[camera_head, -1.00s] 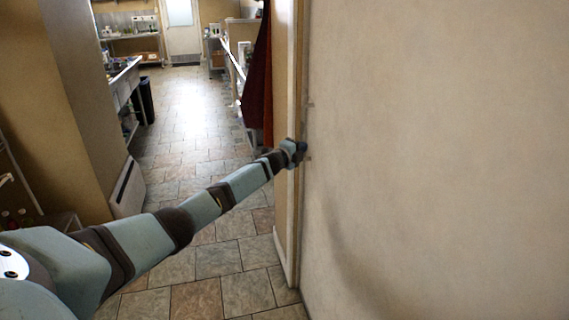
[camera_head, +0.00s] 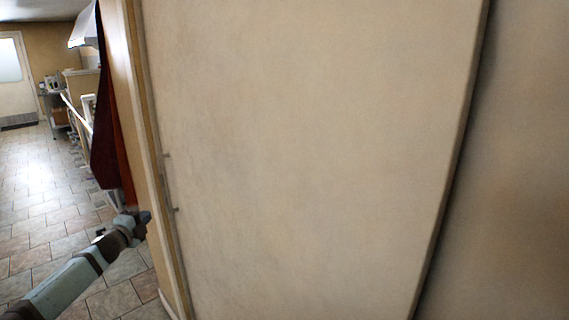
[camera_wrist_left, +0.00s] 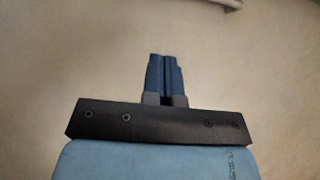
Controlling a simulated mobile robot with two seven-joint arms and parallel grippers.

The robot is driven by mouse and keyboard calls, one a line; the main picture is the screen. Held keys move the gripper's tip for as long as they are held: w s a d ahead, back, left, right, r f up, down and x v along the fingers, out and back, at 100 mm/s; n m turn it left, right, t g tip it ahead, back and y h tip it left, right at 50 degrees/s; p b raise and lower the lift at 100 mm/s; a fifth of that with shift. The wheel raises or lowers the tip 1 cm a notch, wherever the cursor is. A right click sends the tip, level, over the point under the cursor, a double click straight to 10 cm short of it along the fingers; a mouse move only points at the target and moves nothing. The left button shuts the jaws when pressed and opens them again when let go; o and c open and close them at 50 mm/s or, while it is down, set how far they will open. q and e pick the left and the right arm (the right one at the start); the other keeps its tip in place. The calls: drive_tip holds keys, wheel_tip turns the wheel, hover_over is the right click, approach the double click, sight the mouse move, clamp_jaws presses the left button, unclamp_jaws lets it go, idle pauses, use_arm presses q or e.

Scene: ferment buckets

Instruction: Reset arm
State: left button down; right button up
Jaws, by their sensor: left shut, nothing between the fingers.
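My left arm comes in from the lower left in the head view and is stretched forward. My left gripper (camera_head: 143,218) is at its far end, by the edge of the doorway and the pale door panel. In the left wrist view the two blue fingers of the left gripper (camera_wrist_left: 164,57) are together and hold nothing. A plain beige surface fills the view behind them; I cannot tell whether the fingertips touch it. My right gripper does not show.
A large pale door panel (camera_head: 310,150) fills the middle, close to me. A beige wall (camera_head: 515,170) is at the right. A dark red cloth (camera_head: 107,120) hangs by the door frame (camera_head: 138,120). Tiled floor (camera_head: 35,185) runs clear at the left towards a far door (camera_head: 10,80).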

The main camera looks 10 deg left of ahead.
use_arm(q)
drive_tip(key=s+d+f+n+g+h, duration=0.15)
drive_tip(key=s+d+f+n, duration=0.25)
drive_tip(key=s+d+f, duration=0.7)
drive_tip(key=s+d+f+n+g+h, duration=0.1)
drive_tip(key=s+d+f+n+g, duration=0.15)
drive_tip(key=s+d+f, duration=0.95)
drive_tip(key=s+d+f+n+g, duration=0.1)
drive_tip(key=s+d+n+g, duration=0.1)
drive_tip(key=s+d+n, duration=0.5)
drive_tip(key=s+d+n+g, duration=0.1)
drive_tip(key=s+d+n, duration=0.1)
drive_tip(key=s+d, duration=0.9)
drive_tip(key=s+a+r+p, duration=0.3)
drive_tip(key=r+p, duration=0.8)
drive_tip(key=p, duration=0.2)
drive_tip(key=shift+a+r, duration=0.15)
drive_tip(key=shift+r, duration=0.15)
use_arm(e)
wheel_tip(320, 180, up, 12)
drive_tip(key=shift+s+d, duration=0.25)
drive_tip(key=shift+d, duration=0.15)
use_arm(q)
drive_tip(key=shift+s, duration=0.1)
